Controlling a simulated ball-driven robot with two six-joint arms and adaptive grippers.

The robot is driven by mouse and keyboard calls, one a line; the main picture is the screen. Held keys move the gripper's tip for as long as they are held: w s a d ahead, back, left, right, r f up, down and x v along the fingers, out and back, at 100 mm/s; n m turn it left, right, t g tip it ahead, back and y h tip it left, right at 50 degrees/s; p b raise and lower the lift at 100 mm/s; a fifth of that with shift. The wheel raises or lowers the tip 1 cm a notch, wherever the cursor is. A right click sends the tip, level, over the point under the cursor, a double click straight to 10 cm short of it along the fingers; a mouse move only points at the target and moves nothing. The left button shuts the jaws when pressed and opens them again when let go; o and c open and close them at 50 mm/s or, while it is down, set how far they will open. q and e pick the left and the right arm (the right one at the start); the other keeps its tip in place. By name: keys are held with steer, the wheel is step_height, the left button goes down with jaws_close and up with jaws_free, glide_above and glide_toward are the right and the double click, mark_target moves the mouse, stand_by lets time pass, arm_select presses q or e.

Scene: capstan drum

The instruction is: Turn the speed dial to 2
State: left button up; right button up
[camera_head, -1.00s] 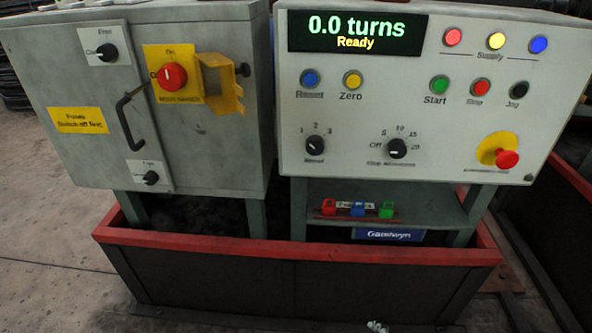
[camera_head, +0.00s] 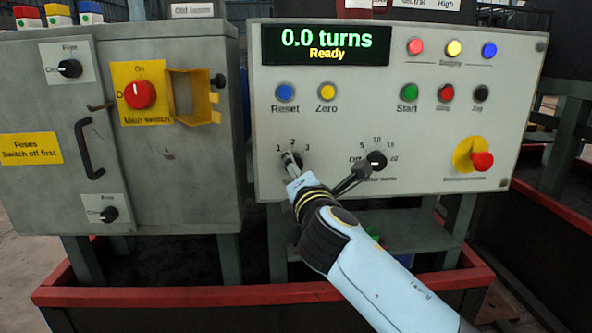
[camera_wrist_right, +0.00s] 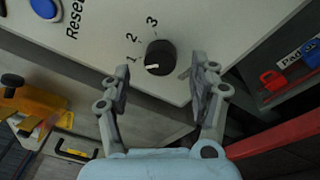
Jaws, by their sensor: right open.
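The speed dial (camera_head: 299,161) is a black knob with a white mark, on the light grey panel, with 1, 2 and 3 around it. In the head view a fingertip of my right gripper (camera_head: 326,165) partly covers it. In the right wrist view the dial (camera_wrist_right: 162,52) shows whole, just ahead of and between the spread fingertips of the right gripper (camera_wrist_right: 160,68). Its white mark points towards the 1 side. The right gripper is open and empty, and I see no clear contact with the dial. My left gripper is not in view.
A second black dial (camera_head: 377,160) marked Off to 20 sits close to the right fingertip. The blue Reset button (camera_head: 285,92) and yellow Zero button (camera_head: 326,92) are above. A red emergency knob (camera_head: 482,161) sticks out at right. A shelf (camera_head: 400,240) lies below the panel.

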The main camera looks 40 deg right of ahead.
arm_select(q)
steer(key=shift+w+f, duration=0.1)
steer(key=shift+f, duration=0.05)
arm_select(e)
steer(key=shift+x, duration=1.55)
steer(key=c, duration=1.2)
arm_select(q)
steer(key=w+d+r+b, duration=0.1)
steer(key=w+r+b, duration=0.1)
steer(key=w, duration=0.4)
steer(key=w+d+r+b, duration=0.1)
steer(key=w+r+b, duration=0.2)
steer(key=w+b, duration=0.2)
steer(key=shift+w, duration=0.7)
arm_select(e)
steer(key=shift+o, duration=0.2)
steer(key=shift+f+m+h, duration=0.15)
steer(key=shift+m+h, duration=0.1)
steer(key=shift+m, duration=2.1)
steer(key=shift+f+m+h, duration=0.15)
steer(key=shift+m+h, duration=0.1)
steer(key=shift+m, duration=2.1)
